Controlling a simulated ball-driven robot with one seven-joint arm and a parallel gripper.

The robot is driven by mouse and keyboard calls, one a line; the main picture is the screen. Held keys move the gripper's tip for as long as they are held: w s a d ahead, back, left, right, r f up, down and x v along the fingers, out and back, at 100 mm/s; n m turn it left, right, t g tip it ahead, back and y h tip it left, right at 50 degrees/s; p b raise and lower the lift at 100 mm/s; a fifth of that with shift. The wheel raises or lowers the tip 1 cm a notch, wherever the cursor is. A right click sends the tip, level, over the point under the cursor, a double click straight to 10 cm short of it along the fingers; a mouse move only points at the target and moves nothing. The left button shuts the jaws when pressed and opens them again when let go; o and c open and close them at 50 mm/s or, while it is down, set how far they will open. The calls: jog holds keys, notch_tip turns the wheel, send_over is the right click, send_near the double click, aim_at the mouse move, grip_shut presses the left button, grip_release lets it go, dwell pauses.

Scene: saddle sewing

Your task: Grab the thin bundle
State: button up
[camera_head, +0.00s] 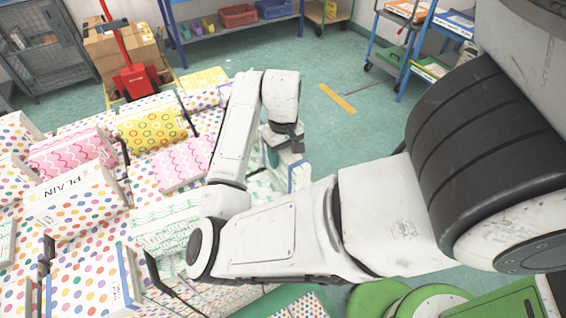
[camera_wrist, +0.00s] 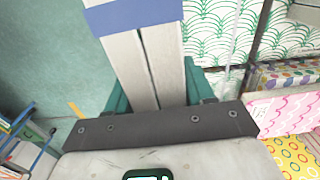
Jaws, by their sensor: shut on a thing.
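My gripper (camera_wrist: 156,84) has its teal fingers on both sides of a thin white bundle (camera_wrist: 168,55) with a blue band across it. In the wrist view the bundle runs up between the fingers and out of the top edge, with a narrow dark seam along it. In the head view my gripper (camera_head: 274,156) is beyond my forearm, at the right edge of the patterned stacks. The bundle (camera_head: 298,176) shows there as a pale block with a blue strip. Its lower part is hidden by my arm.
A green-scallop stack (camera_wrist: 222,30) lies right beside the bundle. Open teal floor (camera_head: 345,125) is to the right. Blue racks and a red jack stand behind.

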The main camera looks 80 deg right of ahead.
grip_shut()
jog(key=shift+r, duration=0.15)
